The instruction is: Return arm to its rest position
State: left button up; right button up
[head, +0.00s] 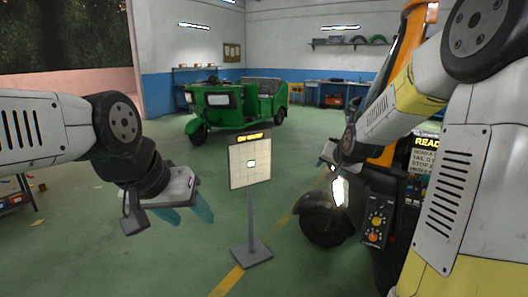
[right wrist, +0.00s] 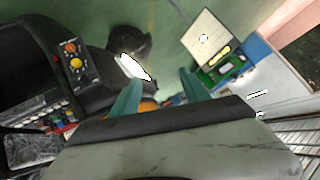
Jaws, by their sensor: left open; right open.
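My left gripper (head: 188,212) is at left centre in the head view, its teal fingers apart and empty, above the green floor. My right gripper (right wrist: 158,92) shows in the right wrist view with two teal fingers spread and nothing between them. A black and orange rickshaw (head: 322,212) stands at the right, partly covered by my right arm. Its lit headlight (head: 340,191) also shows in the right wrist view (right wrist: 134,68), beyond the fingers and apart from them.
A control box with orange and yellow knobs (head: 376,228) is at the rickshaw's front. A sign board on a stand (head: 250,165) stands between my arms. A green rickshaw (head: 235,106) is parked behind. A workbench (head: 332,94) lines the back wall. Floor around the stand is clear.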

jog(key=s+a+r+n+g, duration=0.1)
jog(key=s+a, duration=0.1)
jog(key=s, duration=0.8)
jog(key=s+a+r+n+g+y, duration=0.1)
jog(key=s+a+n, duration=0.1)
jog(key=s, duration=0.9)
jog(key=s+a+r+n+g, duration=0.2)
jog(key=s, duration=0.8)
jog(key=shift+s+a+y, duration=0.25)
jog(key=shift+s+y, duration=0.05)
jog(key=shift+d+r, duration=0.1)
jog(key=shift+r, duration=0.05)
